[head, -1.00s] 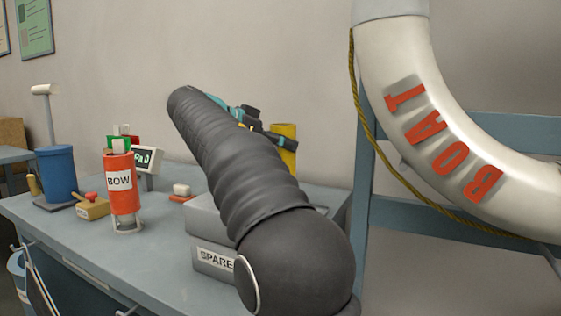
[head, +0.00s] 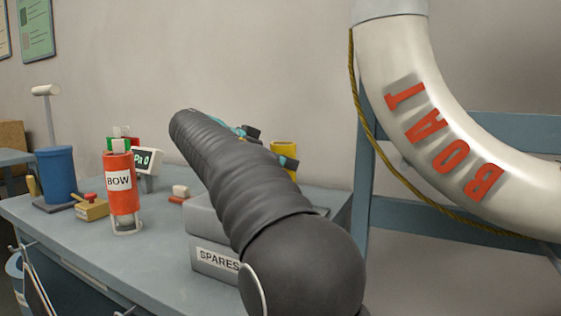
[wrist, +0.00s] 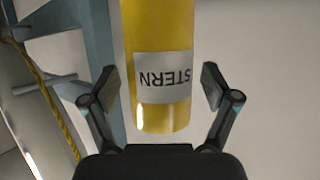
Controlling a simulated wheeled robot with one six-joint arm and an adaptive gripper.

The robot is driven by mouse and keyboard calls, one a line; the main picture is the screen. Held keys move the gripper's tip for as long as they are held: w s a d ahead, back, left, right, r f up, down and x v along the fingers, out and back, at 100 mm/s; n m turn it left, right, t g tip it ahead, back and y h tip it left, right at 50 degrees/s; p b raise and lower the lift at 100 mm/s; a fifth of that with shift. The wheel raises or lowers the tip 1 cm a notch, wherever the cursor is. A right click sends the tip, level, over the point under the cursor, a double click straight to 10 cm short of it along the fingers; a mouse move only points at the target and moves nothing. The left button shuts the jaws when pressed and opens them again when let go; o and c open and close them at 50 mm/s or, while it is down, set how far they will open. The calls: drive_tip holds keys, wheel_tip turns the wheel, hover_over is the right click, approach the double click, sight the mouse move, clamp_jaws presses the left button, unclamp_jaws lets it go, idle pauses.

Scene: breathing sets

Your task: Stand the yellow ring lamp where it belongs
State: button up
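The yellow ring lamp (head: 284,148) is a cylinder with a white STERN label. In the head view, only its upper part shows beyond my arm; its base is hidden there. In the wrist view the lamp (wrist: 157,30) lies between the two fingers, its label inverted in the picture. My gripper (wrist: 161,85) is open around it, with a gap showing beside each finger pad. I cannot tell what the lamp's lower end rests on.
A grey SPARES box (head: 213,258) is beside my arm on the grey bench (head: 160,262). An orange BOW lamp (head: 121,190) stands in a holder, near a blue cylinder (head: 57,175) and small sign (head: 148,160). A white BOAT lifebuoy (head: 420,100) and blue frame (head: 400,217) are at right.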

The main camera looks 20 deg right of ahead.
drive_tip(key=shift+r, duration=0.15)
drive_tip(key=p+v, duration=0.1)
drive_tip(key=v, duration=1.1)
